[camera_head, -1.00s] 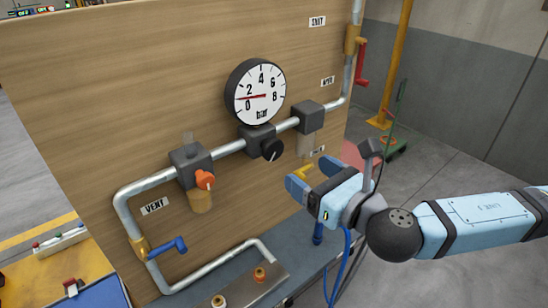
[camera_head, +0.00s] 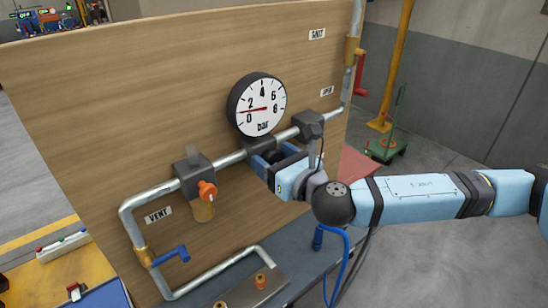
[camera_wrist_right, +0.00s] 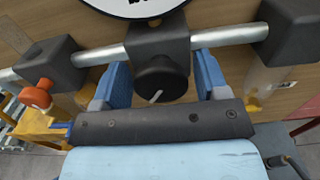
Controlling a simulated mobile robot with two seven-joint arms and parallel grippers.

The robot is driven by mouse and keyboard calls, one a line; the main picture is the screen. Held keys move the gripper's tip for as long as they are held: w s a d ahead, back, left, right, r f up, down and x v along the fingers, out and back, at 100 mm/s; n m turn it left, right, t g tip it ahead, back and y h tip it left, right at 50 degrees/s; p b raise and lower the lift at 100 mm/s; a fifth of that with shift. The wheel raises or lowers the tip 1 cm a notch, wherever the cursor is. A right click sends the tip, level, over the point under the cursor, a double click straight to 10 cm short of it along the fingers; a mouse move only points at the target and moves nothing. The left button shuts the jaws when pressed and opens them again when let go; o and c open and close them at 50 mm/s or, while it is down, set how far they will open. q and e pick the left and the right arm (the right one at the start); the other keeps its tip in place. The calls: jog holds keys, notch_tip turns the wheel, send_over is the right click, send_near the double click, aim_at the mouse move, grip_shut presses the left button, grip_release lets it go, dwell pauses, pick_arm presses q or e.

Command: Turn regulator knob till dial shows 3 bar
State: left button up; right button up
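The round white dial (camera_head: 262,104) is on the wooden panel, and its red needle points left, between 0 and 2. The black regulator knob (camera_wrist_right: 162,80) with a white pointer line sits below it on a dark block in the pipe. In the head view the knob (camera_head: 273,154) is mostly hidden by my right gripper. My right gripper (camera_wrist_right: 160,82) is open, with one blue finger on each side of the knob and a visible gap to each. The knob's pointer line slants toward the lower left in the wrist view. My left gripper is not in view.
An orange-handled valve (camera_head: 207,190) stands left of the knob on the same pipe. A dark block (camera_head: 309,125) is close on the right. A blue lever (camera_head: 176,254) is at the lower left, and a red lever (camera_head: 360,77) at the upper right. A grey bench (camera_head: 312,262) lies below.

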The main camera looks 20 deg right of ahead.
jog(key=c, duration=0.6)
jog(key=shift+c, duration=0.2)
jog(key=shift+m, duration=0.3)
jog(key=shift+f+m, duration=0.1)
jog(key=shift+m, duration=0.7)
jog(key=m, duration=0.4)
jog(key=shift+d+b, duration=0.15)
jog(key=shift+b, duration=0.25)
jog(key=m, duration=0.4)
jog(key=shift+w+d+m, duration=0.1)
jog(key=shift+m, duration=1.8)
